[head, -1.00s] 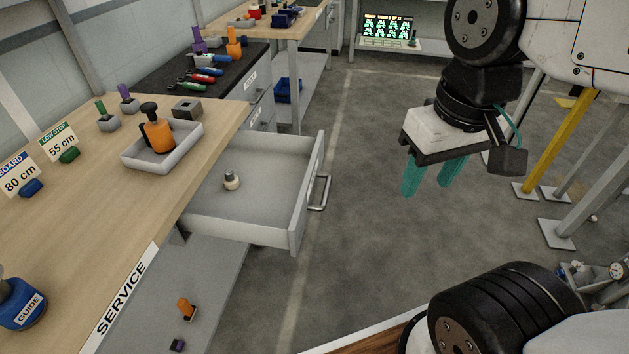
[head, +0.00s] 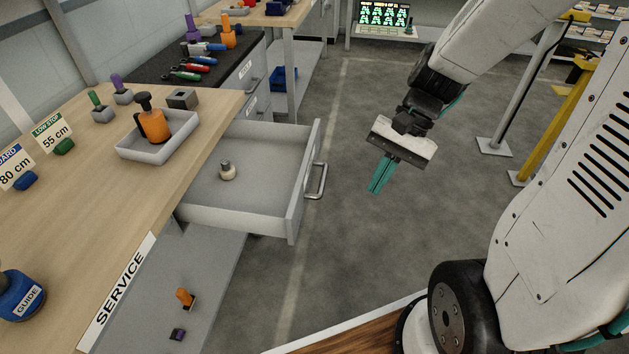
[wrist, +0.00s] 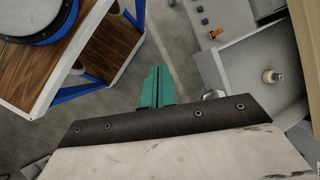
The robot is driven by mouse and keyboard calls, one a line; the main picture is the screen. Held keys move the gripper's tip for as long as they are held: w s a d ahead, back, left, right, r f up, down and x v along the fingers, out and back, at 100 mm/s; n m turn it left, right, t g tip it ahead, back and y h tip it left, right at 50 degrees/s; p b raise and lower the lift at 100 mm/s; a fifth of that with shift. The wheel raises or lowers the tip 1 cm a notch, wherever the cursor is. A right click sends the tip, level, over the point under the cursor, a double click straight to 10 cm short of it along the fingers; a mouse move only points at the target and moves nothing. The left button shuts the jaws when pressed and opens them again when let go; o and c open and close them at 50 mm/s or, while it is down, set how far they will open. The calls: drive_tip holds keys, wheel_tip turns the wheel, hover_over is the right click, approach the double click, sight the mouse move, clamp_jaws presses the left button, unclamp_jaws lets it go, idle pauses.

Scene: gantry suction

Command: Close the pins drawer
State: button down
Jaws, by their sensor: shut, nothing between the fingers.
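The grey drawer (head: 296,190) stands pulled out from under the wooden service bench, its front facing right with a metal bar handle (head: 316,181). A small cream and grey pin-like piece (head: 227,170) stands inside it. The drawer (wrist: 262,58) also shows at the right of the wrist view with the same piece (wrist: 271,76) in it. My gripper (head: 377,188), with teal fingers, is shut and empty. It hangs over the floor to the right of the handle in the head view, apart from it. The fingers (wrist: 157,84) show pressed together in the wrist view.
The bench (head: 88,205) carries a grey tray (head: 150,151) with an orange bottle. A lower shelf (head: 215,275) below the drawer holds small orange and purple pieces. Yellow and grey posts stand at the right. The floor right of the drawer is clear.

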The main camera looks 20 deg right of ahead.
drive_tip(key=w+d+f+m+t+y, duration=0.3)
drive_tip(key=w+f+m+t+y, duration=0.15)
drive_tip(key=w+f+m, duration=0.65)
drive_tip(key=m+t+h, duration=0.2)
drive_tip(key=m+t, duration=0.1)
drive_tip(key=m, duration=0.2)
approach(306, 189)
drive_tip(key=f, duration=0.3)
drive_tip(key=shift+a+g, duration=0.25)
drive_tip(key=a, duration=0.1)
drive_tip(key=w+a, duration=0.1)
drive_tip(key=a, duration=0.1)
drive_tip(key=shift+w, duration=0.35)
drive_tip(key=shift+w+a, duration=0.2)
drive_tip(key=shift+a, duration=0.1)
